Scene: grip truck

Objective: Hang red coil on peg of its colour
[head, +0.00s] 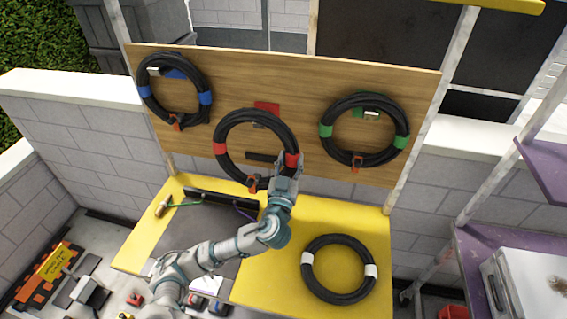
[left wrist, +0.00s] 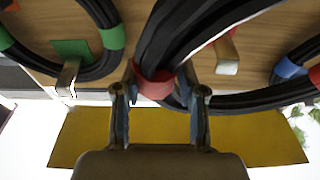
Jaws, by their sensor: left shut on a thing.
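The red coil (head: 238,118), a black cable ring with red bands, is upright in front of the wooden board's middle. My left gripper (head: 287,178) is shut on its lower right side, by a red band (left wrist: 155,88). The red peg's plate (head: 267,107) shows just above the coil's top edge. In the left wrist view the peg (left wrist: 227,55) appears within the ring's opening. I cannot tell whether the coil rests on the peg or hangs clear in front of it. My right gripper is not in view.
A blue-banded coil (head: 144,88) hangs at the board's left and a green-banded coil (head: 327,116) at its right. A white-banded coil (head: 312,285) lies on the yellow table (head: 262,279). A dark tool (head: 222,198) lies near the table's back.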

